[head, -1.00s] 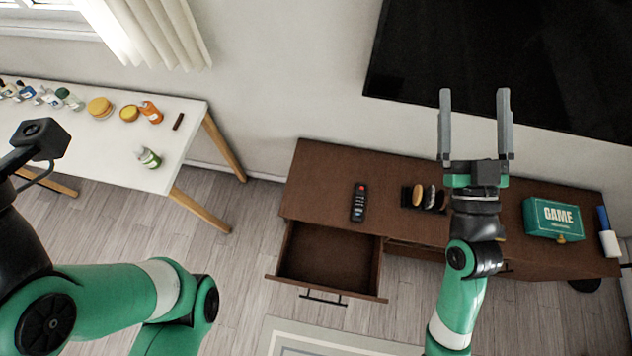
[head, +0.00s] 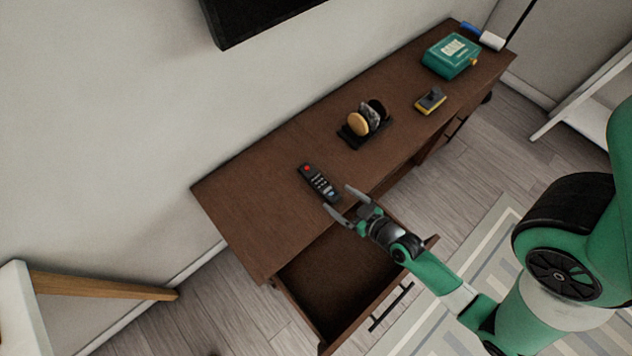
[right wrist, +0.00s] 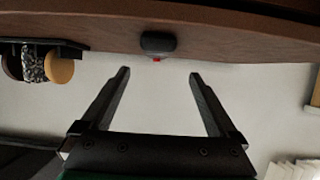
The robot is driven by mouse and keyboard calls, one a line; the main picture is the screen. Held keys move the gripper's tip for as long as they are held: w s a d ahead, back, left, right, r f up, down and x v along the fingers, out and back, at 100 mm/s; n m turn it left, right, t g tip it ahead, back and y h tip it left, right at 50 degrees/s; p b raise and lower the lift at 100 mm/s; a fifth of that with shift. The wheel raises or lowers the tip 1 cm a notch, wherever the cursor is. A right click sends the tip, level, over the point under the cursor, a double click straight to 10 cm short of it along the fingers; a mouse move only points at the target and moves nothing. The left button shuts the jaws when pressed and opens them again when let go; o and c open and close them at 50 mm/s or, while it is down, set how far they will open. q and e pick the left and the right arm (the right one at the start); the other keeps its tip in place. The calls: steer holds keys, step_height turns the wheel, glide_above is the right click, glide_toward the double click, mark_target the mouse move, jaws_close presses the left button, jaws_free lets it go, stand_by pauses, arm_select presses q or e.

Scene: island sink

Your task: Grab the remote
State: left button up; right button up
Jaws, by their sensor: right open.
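The remote (head: 319,183) is black with a red button and lies flat on the brown cabinet top, above the open drawer (head: 340,275). My right gripper (head: 337,198) is open and empty, with its two fingers pointing at the near end of the remote. In the right wrist view the remote (right wrist: 158,43) shows end-on, beyond and between the open fingertips (right wrist: 158,72), and the picture is upside down. No finger is seen touching it. My left gripper is out of view.
A black holder with round discs (head: 366,121), a yellow and grey block (head: 431,101) and a green game box (head: 452,56) stand further right on the cabinet (head: 245,195). The cabinet top left of the remote is clear. The open drawer lies under my right gripper.

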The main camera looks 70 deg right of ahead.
mark_target(319, 181)
steer(key=x, duration=0.5)
steer(key=shift+s+d, duration=0.1)
steer(key=shift+w+d+f, duration=0.1)
steer(key=shift+w+f, duration=0.05)
steer(key=shift+w, duration=0.3)
steer(key=shift+f+b, duration=0.15)
steer(key=shift+b, duration=0.25)
steer(key=b+x, duration=0.2)
steer(key=x, duration=0.2)
steer(key=shift+d, duration=0.25)
steer(key=shift+w+d, duration=0.2)
steer(key=shift+w, duration=0.2)
steer(key=shift+s, duration=0.1)
steer(key=shift+c, duration=0.4)
jaws_close()
